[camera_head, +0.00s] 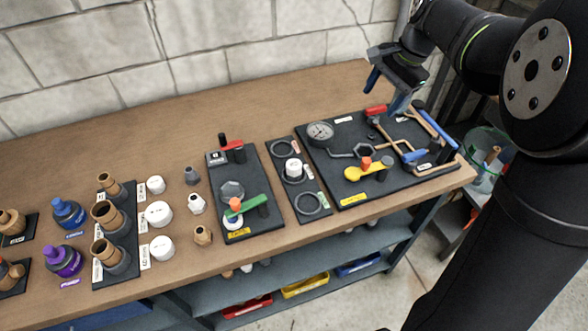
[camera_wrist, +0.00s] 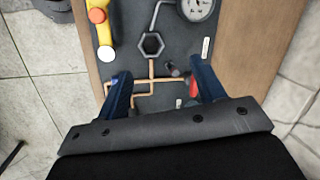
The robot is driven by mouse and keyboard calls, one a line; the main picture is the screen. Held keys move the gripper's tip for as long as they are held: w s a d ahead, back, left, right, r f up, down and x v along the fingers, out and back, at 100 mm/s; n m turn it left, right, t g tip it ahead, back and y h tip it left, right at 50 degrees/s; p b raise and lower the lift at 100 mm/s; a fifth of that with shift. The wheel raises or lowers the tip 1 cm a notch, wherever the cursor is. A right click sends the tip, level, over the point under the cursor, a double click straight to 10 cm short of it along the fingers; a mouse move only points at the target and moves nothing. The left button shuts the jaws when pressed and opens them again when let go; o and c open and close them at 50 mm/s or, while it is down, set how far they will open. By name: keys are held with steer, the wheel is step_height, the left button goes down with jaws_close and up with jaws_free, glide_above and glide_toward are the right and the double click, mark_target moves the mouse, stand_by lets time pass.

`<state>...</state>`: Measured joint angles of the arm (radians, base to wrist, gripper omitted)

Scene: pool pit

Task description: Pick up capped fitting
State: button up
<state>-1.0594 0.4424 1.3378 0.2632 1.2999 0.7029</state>
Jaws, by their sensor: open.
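No part is plainly labelled as the capped fitting. A white-topped round piece (camera_head: 294,167) sits at the middle ring of the narrow black board and may be it. Small loose fittings stand to its left: a grey one (camera_head: 192,175), a white-collared one (camera_head: 197,203) and a copper-coloured one (camera_head: 203,236). My gripper (camera_head: 387,92) is open and empty, with blue fingers, high over the back of the gauge board, right of all these. In the wrist view my gripper (camera_wrist: 163,88) straddles copper pipework seen below; none of these fittings shows there.
A board with a green-handled valve (camera_head: 248,204) stands left of the ring board. White caps (camera_head: 158,213) and brown-topped fittings (camera_head: 106,214) stand farther left. A block wall bounds the back.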

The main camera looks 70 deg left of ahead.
steer(key=s+a+f+n+t+h, duration=0.2)
steer(key=s+n, duration=0.3)
steer(key=s, duration=1.5)
glide_above(294, 164)
steer(key=shift+n, duration=0.3)
step_height(294, 164, down, 11)
steer(key=shift+d+r, duration=0.1)
steer(key=shift+d, duration=0.05)
steer(key=shift+f, duration=3.1)
steer(key=c, duration=1.1)
